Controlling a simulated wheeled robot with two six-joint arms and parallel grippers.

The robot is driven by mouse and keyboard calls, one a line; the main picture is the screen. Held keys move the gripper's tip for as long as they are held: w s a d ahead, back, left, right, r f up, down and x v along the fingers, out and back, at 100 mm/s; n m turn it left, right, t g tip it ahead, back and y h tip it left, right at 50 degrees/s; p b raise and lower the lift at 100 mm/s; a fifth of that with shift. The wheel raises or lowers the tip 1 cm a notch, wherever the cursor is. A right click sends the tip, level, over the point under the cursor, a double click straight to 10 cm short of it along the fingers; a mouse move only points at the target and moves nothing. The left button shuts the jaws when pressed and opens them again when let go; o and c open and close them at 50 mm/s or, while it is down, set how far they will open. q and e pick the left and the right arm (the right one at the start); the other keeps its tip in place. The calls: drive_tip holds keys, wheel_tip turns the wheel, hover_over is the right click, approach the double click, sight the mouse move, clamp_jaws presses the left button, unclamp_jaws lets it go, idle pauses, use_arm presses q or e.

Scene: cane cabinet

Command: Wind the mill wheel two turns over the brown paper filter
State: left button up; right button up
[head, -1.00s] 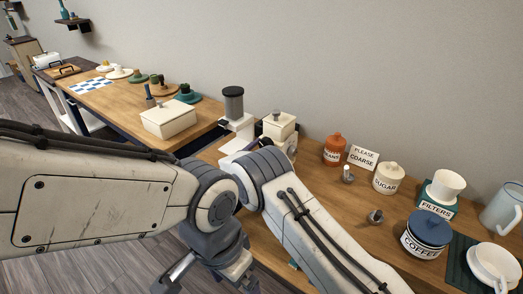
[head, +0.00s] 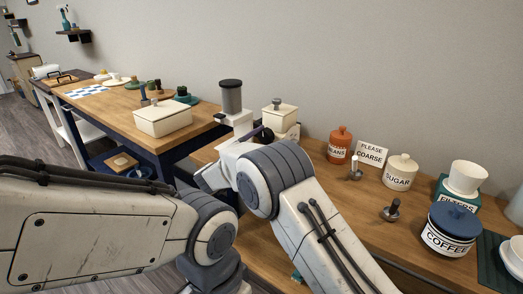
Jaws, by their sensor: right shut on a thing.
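The mill seems to be the cream box with a small knob (head: 278,115) on the back table. A dark rounded piece (head: 266,134) shows at its left front, where the wheel is mostly hidden. My right gripper (head: 256,138) is at that side of the mill, shut on what looks like the mill wheel; my forearm covers most of the grip. Only a sliver of my left gripper shows at the bottom edge, below its wrist. I cannot make out the brown paper filter; a white cone-shaped cup (head: 467,177) stands on the green FILTERS box (head: 459,200).
A grey cylinder on a white stand (head: 232,98) is just left of the mill. An orange BEANS jar (head: 339,146), PLEASE COARSE card (head: 370,152), SUGAR jar (head: 400,172), tamper (head: 391,210) and COFFEE jar (head: 451,230) stand to the right. A cream box (head: 163,120) is on the left table.

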drive_tip(key=shift+m+b, duration=0.8)
drive_tip(key=shift+b, duration=0.15)
drive_tip(key=o, duration=1.4)
drive_tip(key=shift+c, duration=0.2)
